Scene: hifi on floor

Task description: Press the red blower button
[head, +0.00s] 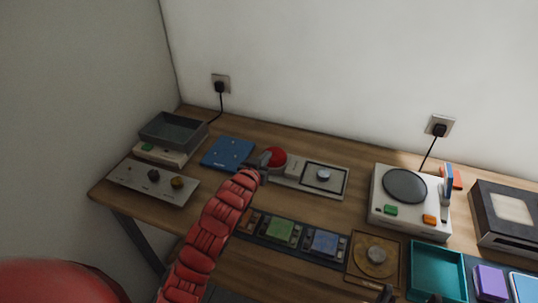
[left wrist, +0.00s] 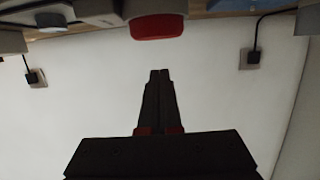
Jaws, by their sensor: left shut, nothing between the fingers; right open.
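The red blower button (head: 275,156) is a round dome on a light grey box on the wooden table, left of the middle in the head view. It shows as a red disc (left wrist: 158,26) at the top of the left wrist view. My left gripper (head: 264,165) is shut and empty, just beside the button at its left. In the left wrist view its closed fingertips (left wrist: 160,72) show apart from the button, with wall seen between. My right gripper (head: 410,295) shows only as two dark, parted tips at the bottom edge; it is open and empty.
A blue plate (head: 229,153) lies left of the button. A grey panel with a knob (head: 324,175) joins at its right. A white device with a dark disc (head: 405,186) stands further right. A teal tray (head: 437,272) lies at the front right. Wall sockets are behind.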

